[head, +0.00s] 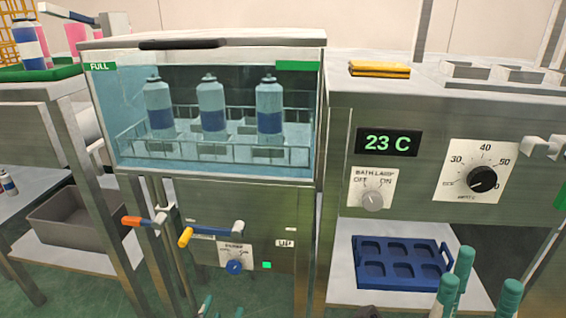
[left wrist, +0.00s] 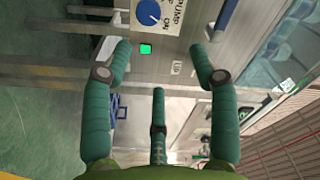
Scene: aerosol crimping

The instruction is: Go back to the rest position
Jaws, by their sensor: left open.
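My left gripper (head: 221,308) shows only as teal fingertips at the bottom edge of the head view, below the pump panel. In the left wrist view its teal fingers (left wrist: 160,62) are spread wide with nothing between them. They point towards the blue pump knob (left wrist: 148,12) and the lit green lamp (left wrist: 145,49), apart from both as far as I can tell. My right gripper (head: 482,280) is at the lower right of the head view, in front of the shelf. Its teal fingers stand apart and hold nothing visible.
A glass-fronted water bath (head: 215,172) holds three cans in a rack. Yellow (head: 185,237) and orange (head: 131,221) handles stick out below it. A blue tray (head: 385,283) lies on the right lower shelf. A grey bin (head: 75,240) stands at left.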

